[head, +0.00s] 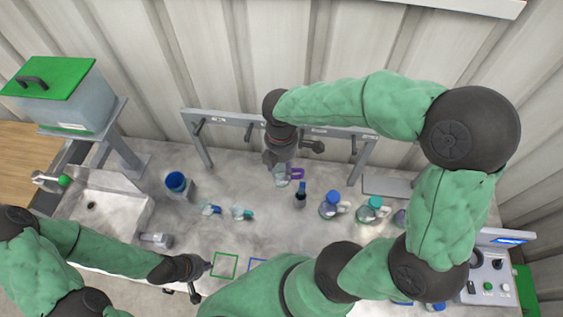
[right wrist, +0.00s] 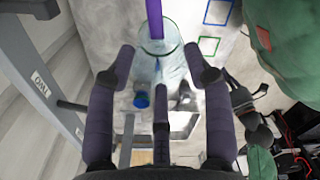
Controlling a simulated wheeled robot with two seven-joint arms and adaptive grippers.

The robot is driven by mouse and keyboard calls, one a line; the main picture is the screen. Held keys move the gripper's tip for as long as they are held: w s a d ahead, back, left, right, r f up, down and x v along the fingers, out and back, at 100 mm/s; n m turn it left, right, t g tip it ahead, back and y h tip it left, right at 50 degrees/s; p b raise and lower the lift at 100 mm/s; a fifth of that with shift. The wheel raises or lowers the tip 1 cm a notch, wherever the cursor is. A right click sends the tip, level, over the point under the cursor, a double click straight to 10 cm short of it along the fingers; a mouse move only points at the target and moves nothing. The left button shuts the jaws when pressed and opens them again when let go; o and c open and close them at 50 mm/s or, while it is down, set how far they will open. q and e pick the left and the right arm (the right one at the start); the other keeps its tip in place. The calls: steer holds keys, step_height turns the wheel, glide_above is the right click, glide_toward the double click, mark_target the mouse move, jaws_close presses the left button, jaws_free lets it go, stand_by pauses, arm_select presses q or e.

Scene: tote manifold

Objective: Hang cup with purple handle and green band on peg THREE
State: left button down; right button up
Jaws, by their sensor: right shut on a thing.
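The clear cup (head: 281,179) with a purple handle (head: 298,173) is in front of the peg rack (head: 227,117), above the counter. My right gripper (head: 281,164) is shut on this cup; the handle points right in the head view. In the right wrist view the glass (right wrist: 163,62) is between the fingers and the purple handle (right wrist: 154,18) is at the top. My left gripper (head: 202,279) is open and empty over the counter's front.
Two small cups (head: 210,210) (head: 241,213), a blue container (head: 177,182), a dark bottle (head: 300,198) and jugs with blue (head: 332,197) and green (head: 375,202) lids stand on the counter. A sink (head: 105,211) is left. A green square outline (head: 224,265) marks bare counter.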

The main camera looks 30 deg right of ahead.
steer(key=shift+w+d+r, duration=0.15)
steer(key=shift+w, duration=0.05)
steer(key=w+d+f, duration=0.1)
steer(key=w+d, duration=0.7)
steer(key=w, duration=0.2)
steer(key=shift+d, duration=0.2)
stand_by(1.6)
steer(key=shift+f, duration=0.1)
steer(key=o, duration=1.6)
steer(key=shift+c, duration=0.2)
